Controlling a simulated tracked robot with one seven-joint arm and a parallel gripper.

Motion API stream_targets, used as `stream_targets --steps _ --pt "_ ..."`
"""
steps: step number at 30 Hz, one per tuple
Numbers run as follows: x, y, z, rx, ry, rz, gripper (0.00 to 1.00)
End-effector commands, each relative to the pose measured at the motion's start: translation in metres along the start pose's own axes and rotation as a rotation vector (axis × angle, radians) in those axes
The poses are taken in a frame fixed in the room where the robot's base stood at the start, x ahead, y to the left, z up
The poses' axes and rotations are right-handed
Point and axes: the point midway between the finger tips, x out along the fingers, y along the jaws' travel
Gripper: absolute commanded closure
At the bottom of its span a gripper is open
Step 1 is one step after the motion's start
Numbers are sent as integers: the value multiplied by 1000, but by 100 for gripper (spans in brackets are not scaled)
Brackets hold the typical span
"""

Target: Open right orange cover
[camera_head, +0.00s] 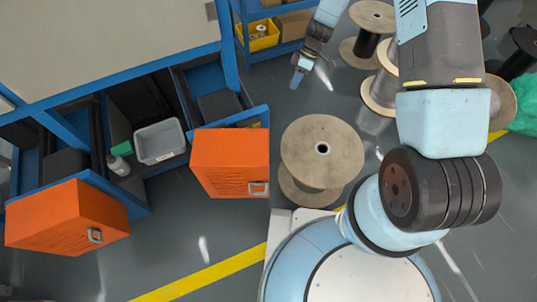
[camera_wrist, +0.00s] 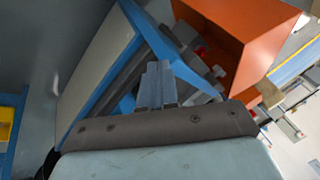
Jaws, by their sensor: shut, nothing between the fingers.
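The right orange cover (camera_head: 228,160) is a boxy orange front with a metal latch handle (camera_head: 258,188) at its lower right corner. It stands out from the workbench, with a blue open-topped compartment (camera_head: 245,116) behind it. My gripper (camera_head: 297,80) is above and to the right of this cover in the head view, beyond the bench's corner and apart from the cover. Its fingers (camera_wrist: 158,85) are closed together and empty. In the wrist view an orange cover (camera_wrist: 250,35) shows at the upper right, beyond the fingers; its handle is not clearly visible there.
A left orange cover (camera_head: 68,215) also stands out from the workbench (camera_head: 110,35). A grey bin (camera_head: 159,142) sits between the covers. Wooden cable spools (camera_head: 322,150) stand right of the right cover. A blue shelf with a yellow bin (camera_head: 262,36) is behind. Floor before the covers is clear.

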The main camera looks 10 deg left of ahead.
Motion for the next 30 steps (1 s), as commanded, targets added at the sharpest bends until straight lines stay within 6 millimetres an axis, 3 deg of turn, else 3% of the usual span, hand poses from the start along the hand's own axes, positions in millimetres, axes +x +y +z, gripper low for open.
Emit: stream_targets --steps 1,9,15,21,30 --pt "24 1 2 -21 1 -25 100" --pt "137 0 16 -155 17 -121 100" --pt "208 -11 30 -235 31 -177 100" --pt "246 -19 39 -279 40 -204 100" --pt "274 -26 40 -288 41 -211 100"
